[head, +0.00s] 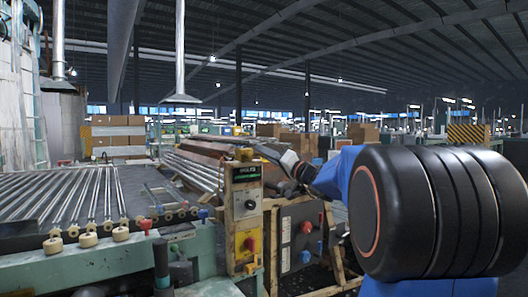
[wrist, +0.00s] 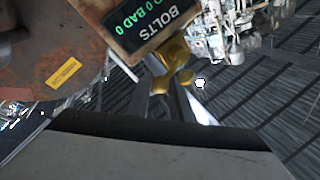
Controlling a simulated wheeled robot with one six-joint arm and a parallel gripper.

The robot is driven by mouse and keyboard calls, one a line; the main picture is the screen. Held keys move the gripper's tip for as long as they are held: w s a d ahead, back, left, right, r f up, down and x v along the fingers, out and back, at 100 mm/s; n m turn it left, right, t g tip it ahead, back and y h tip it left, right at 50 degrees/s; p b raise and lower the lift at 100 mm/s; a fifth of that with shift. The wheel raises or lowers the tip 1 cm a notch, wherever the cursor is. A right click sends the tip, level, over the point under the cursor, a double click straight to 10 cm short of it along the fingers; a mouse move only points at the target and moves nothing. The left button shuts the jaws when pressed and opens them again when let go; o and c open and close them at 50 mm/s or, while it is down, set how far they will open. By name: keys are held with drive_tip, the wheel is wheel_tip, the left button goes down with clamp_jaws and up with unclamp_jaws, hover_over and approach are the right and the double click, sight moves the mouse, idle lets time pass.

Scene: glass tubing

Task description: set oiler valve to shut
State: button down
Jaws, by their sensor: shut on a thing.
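In the wrist view, a yellow, brass-like fitting (wrist: 174,54) with rounded lobes sits beside a counter box; I take it for the oiler valve. My gripper (wrist: 166,88) has its two long fingers closed around the lower part of this fitting. The fitting's setting cannot be read, as the fingers cover part of it.
The counter box (wrist: 143,22) reading BOLTS 0 BAD 0 is close beside the fingers. The yellow control post (head: 246,215) carries a dial and a red knob. A dark panel (head: 301,238) with red and blue knobs stands to its right. A roller bed (head: 75,193) lies left.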

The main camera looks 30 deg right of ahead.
drive_tip(key=shift+f+m+h, duration=0.35)
drive_tip(key=shift+m+h, duration=0.05)
drive_tip(key=shift+m, duration=0.6)
drive_tip(key=c, duration=1.6)
unclamp_jaws()
drive_tip(key=shift+o, duration=0.2)
